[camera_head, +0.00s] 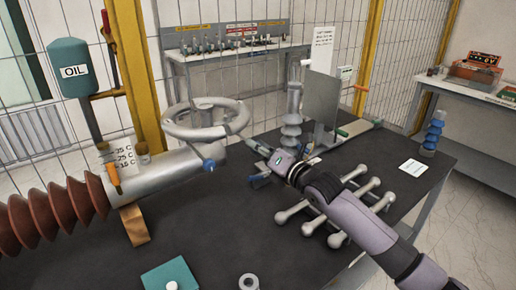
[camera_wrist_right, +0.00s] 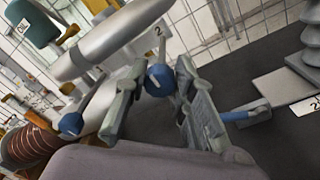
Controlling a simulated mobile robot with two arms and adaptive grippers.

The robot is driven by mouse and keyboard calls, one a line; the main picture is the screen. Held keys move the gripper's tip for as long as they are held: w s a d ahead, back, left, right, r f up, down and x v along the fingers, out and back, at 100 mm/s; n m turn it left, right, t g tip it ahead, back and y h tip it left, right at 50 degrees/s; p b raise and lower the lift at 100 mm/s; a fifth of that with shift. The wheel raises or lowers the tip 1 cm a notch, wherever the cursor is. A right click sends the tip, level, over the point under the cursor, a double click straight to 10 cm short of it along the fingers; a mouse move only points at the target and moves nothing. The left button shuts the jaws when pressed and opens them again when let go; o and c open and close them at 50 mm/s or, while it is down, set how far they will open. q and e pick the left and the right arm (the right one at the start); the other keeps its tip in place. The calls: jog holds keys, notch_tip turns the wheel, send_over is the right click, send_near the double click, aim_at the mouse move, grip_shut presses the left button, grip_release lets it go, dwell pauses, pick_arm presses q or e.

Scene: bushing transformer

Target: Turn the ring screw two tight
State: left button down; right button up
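A blue ring screw (camera_head: 209,165) sits on the end of the grey metal cylinder (camera_head: 165,173), below the large ring (camera_head: 206,120). In the right wrist view a blue screw head (camera_wrist_right: 160,80) shows between my fingers, close to a "2" mark. A second blue screw head (camera_wrist_right: 70,123) shows lower left there. My right gripper (camera_head: 254,163) is open, right of the cylinder end; its fingers (camera_wrist_right: 159,98) are spread. In the head view a gap separates it from the screw. How tight the screw is cannot be seen. My left gripper is not in view.
The dark table (camera_head: 225,215) holds several grey dumbbell-shaped parts (camera_head: 335,215) below my right arm. A grey ribbed post (camera_head: 291,110) and an upright plate (camera_head: 321,98) stand behind the gripper. A teal block (camera_head: 170,275) and a small ring (camera_head: 249,282) lie at the front.

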grip_shut()
